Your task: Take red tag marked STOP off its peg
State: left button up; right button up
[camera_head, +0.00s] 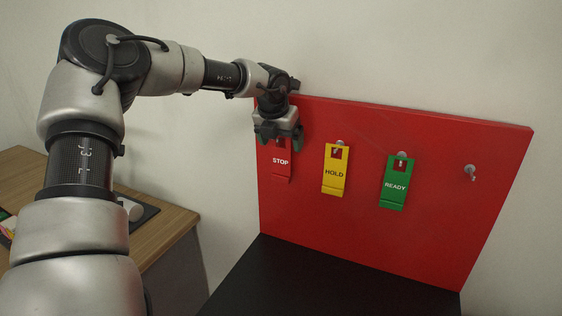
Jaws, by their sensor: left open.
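The red tag marked STOP (281,162) hangs at the left of the red board (400,240). Its top and its peg are mostly hidden behind my left gripper. My left gripper (279,140) is open, pointing down at the top of the STOP tag. I cannot tell whether its fingers touch the tag. My right gripper is not in view.
A yellow HOLD tag (334,172) and a green READY tag (395,185) hang on pegs to the right. A bare peg (470,171) is at the far right. A black surface (300,280) lies below the board. A wooden table (160,235) stands at the left.

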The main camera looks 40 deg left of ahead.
pick_arm(q)
jog(key=shift+w+f, duration=0.1)
jog(key=shift+f, duration=0.1)
jog(key=c, duration=1.2)
jog(key=shift+r, duration=0.1)
jog(key=shift+r+b, duration=0.45)
jog(key=shift+b, duration=0.15)
jog(key=shift+s+d+r, duration=0.1)
jog(key=shift+s, duration=0.25)
jog(key=s+d+b, duration=0.2)
jog(key=s+b, duration=0.2)
jog(key=s, duration=0.4)
jog(key=s+d+b, duration=0.3)
jog(key=s+b, duration=0.1)
jog(key=s, duration=0.4)
jog(key=shift+s+d, duration=0.15)
jog(key=shift+s, duration=0.15)
